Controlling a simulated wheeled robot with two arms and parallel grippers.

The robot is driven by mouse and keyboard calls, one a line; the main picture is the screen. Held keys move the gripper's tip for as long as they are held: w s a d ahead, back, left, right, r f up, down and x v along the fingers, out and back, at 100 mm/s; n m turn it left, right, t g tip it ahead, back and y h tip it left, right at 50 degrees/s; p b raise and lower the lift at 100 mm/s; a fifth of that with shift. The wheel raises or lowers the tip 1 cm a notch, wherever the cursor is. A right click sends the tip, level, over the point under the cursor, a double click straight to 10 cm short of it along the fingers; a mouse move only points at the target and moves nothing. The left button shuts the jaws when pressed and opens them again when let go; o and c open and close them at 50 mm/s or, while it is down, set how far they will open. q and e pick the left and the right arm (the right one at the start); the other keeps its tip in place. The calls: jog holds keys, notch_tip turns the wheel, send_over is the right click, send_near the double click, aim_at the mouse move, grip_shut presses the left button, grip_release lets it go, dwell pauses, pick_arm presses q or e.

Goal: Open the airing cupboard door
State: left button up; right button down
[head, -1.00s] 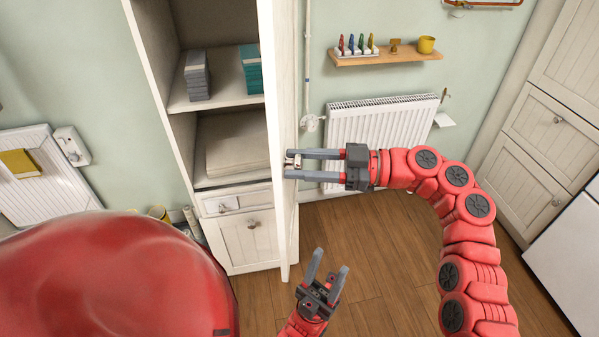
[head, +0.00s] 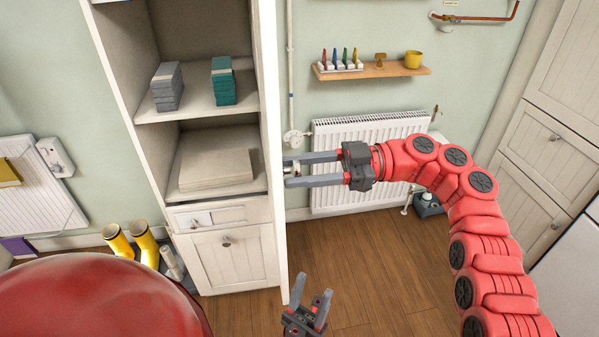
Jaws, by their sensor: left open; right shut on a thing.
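The airing cupboard (head: 110,90) stands at centre left with its shelves in view. Its white door (head: 270,120) stands open, seen nearly edge-on along the cupboard's right side. My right gripper (head: 288,171) comes from the right and is shut on the door handle (head: 292,168), a small metal piece between its fingertips on the door's outer face. My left gripper (head: 311,287) is open and empty, low in the picture, just right of the door's bottom edge.
Grey folded cloths (head: 167,88), teal ones (head: 223,82) and a pale stack (head: 215,168) lie on the shelves. A radiator (head: 340,130) and small shelf (head: 375,71) are on the wall behind. Yellow boots (head: 145,243) stand left of the cupboard. Wooden floor (head: 370,265) is clear in front.

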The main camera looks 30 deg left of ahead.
jog(key=shift+s, duration=0.15)
jog(key=shift+c, duration=2.2)
grip_release()
jog(key=b+v, duration=0.2)
jog(key=v, duration=0.5)
jog(key=shift+d, duration=0.2)
jog(key=shift+w, duration=0.2)
